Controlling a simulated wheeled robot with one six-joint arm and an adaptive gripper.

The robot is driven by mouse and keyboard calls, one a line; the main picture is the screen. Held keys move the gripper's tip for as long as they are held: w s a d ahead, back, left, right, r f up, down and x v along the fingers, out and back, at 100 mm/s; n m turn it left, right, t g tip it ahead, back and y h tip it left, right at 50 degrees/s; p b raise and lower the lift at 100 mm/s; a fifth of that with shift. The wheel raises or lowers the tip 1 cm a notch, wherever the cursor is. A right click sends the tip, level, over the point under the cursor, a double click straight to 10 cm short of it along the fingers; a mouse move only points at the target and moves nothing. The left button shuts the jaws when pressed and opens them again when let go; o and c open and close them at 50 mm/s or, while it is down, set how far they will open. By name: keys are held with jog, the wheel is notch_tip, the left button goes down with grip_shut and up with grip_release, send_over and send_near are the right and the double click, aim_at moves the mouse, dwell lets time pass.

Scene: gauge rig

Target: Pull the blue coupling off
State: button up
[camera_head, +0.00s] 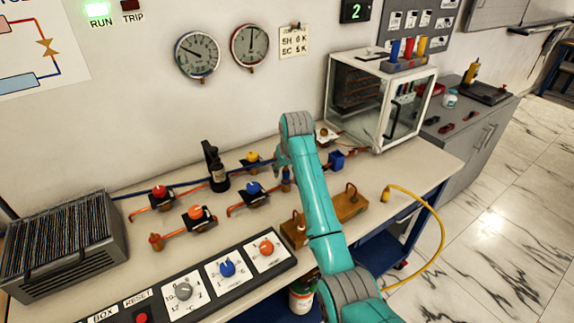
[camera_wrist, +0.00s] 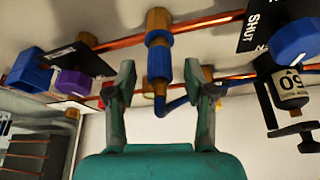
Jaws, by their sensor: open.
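The blue coupling (camera_wrist: 158,62) shows in the wrist view, in line with a brass fitting (camera_wrist: 158,18) on the copper pipe. A blue hose (camera_wrist: 182,103) shows near its lower end; I cannot tell how they join. My gripper (camera_wrist: 167,85) is open, with one finger on each side of the coupling's lower part and a visible gap on both sides. In the head view a small blue piece (camera_head: 287,173) shows beside my gripper (camera_head: 283,160), partly hidden by my arm.
A black SHUT plate (camera_wrist: 258,30) and a blue valve handle (camera_wrist: 295,42) are at right in the wrist view. A blue block (camera_wrist: 28,70) and purple fitting (camera_wrist: 72,82) are at left. In the head view, valves (camera_head: 253,193) and a glass-sided case (camera_head: 408,105) stand nearby.

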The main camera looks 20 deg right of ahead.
jog(key=shift+f, duration=0.2)
jog(key=c, duration=1)
grip_shut()
jog(key=shift+r, duration=0.3)
jog(key=shift+r, duration=2.35)
